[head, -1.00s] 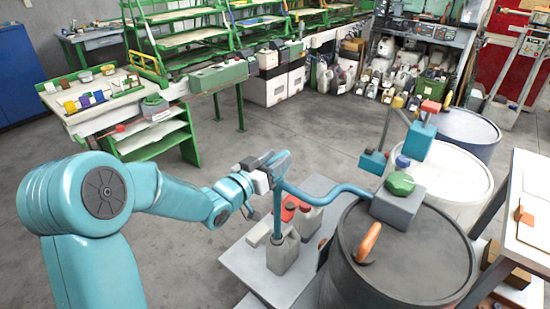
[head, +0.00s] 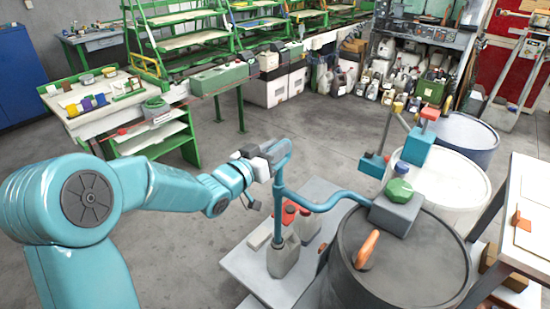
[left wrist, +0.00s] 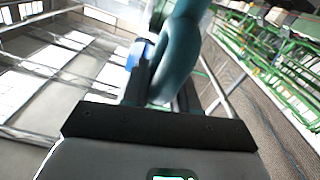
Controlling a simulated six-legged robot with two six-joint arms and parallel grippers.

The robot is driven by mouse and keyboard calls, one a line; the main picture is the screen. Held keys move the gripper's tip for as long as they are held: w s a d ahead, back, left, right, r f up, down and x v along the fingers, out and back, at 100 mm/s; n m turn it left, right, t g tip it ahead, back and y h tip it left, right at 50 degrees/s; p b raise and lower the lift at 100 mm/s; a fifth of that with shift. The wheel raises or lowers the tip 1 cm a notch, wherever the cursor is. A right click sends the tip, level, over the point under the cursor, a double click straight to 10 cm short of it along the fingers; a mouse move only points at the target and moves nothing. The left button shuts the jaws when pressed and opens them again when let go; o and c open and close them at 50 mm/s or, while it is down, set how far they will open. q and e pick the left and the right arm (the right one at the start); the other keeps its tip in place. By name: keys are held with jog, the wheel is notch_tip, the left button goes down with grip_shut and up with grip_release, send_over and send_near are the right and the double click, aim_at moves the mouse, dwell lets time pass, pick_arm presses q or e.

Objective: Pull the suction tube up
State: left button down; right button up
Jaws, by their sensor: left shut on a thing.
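The teal suction tube (head: 279,208) stands roughly upright over a grey canister (head: 284,262). Its lower end meets the canister's neck; how deep it reaches inside is hidden. A teal hose bends right from the tube to a grey pump block (head: 397,213) with a green knob (head: 398,190) on a dark drum. My left gripper (head: 273,161) is shut on the upper part of the tube, above the hose bend. The tube (left wrist: 178,58) also fills the middle of the left wrist view, between the fingers. My right gripper is out of view.
The canister stands on a grey platform (head: 240,262) beside the dark drum (head: 430,268), with a second red-capped canister (head: 307,222) close behind. A white drum (head: 455,184) stands beyond. Open floor (head: 320,150) lies behind the platform; a green-framed bench (head: 115,108) is at back left.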

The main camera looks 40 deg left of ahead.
pick_arm(q)
notch_tip(320, 180, up, 19)
jog(key=p, duration=0.9)
jog(key=shift+f, duration=0.15)
jog(key=c, duration=1)
grip_release()
jog(key=shift+d, duration=0.15)
jog(key=s, duration=0.5)
jog(key=s+b, duration=0.1)
jog(key=s, duration=0.5)
jog(key=s+a+b, duration=0.1)
jog(key=s, duration=0.4)
jog(key=shift+s, duration=0.2)
